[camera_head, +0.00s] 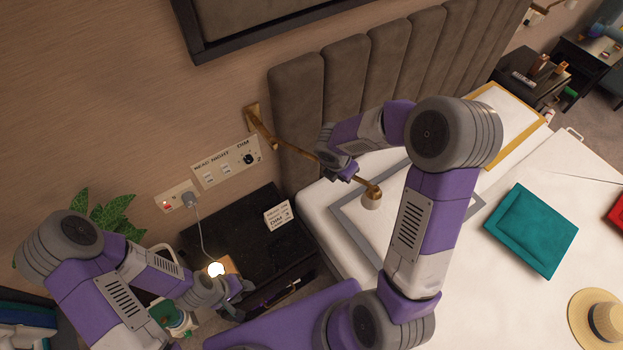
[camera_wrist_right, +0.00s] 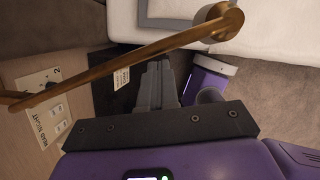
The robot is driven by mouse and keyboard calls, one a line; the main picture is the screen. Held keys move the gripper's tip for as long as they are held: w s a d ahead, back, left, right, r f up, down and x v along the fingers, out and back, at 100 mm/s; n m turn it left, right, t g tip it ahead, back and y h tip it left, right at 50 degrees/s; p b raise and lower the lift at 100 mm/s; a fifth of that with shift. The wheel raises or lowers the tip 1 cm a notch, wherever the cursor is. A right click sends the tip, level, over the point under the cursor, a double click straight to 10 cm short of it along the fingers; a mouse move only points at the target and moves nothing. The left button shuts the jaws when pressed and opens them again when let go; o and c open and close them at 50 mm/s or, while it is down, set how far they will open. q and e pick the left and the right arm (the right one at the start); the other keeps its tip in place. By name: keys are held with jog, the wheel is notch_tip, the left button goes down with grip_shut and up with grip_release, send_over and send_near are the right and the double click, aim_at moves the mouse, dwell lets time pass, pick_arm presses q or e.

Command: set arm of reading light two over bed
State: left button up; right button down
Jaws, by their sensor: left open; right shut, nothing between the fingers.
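The near reading light's brass arm (camera_head: 290,146) runs from a wall bracket (camera_head: 252,118) beside the headboard out over the edge of the bed (camera_head: 400,240). Its small lamp head (camera_head: 371,198) hangs at the outer end, over the bed's near corner. In the right wrist view the brass arm (camera_wrist_right: 120,66) crosses in front of my gripper. My right gripper (camera_head: 347,172) is shut and empty close beside the arm; I cannot tell whether they touch. The shut fingers show in the wrist view (camera_wrist_right: 157,82). My left gripper (camera_head: 243,297) is open, low by the nightstand.
A dark nightstand (camera_head: 255,235) carries a small card (camera_head: 277,214) and a glowing bulb (camera_head: 216,269) is near its left edge. A switch panel (camera_head: 226,165) is on the wall. A teal folded item (camera_head: 532,230) and straw hat (camera_head: 600,318) lie on the bed. A plant (camera_head: 104,212) stands left.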

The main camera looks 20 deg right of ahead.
jog(key=s+a+v, duration=0.1)
jog(key=s+v, duration=0.1)
jog(key=v, duration=0.9)
jog(key=s+a+f+n+t+h+b, duration=0.25)
jog(key=s+a+f+t+h, duration=0.25)
jog(key=a+f+t+h, duration=0.45)
jog(key=w+d+f+g+p, duration=0.1)
jog(key=w+d+f, duration=0.2)
jog(key=w+d, duration=0.5)
jog(key=d, duration=0.4)
jog(key=shift+d+f+g, duration=0.15)
jog(key=shift+f+g, duration=0.2)
jog(key=shift+w+m, duration=0.15)
jog(key=shift+m, duration=0.1)
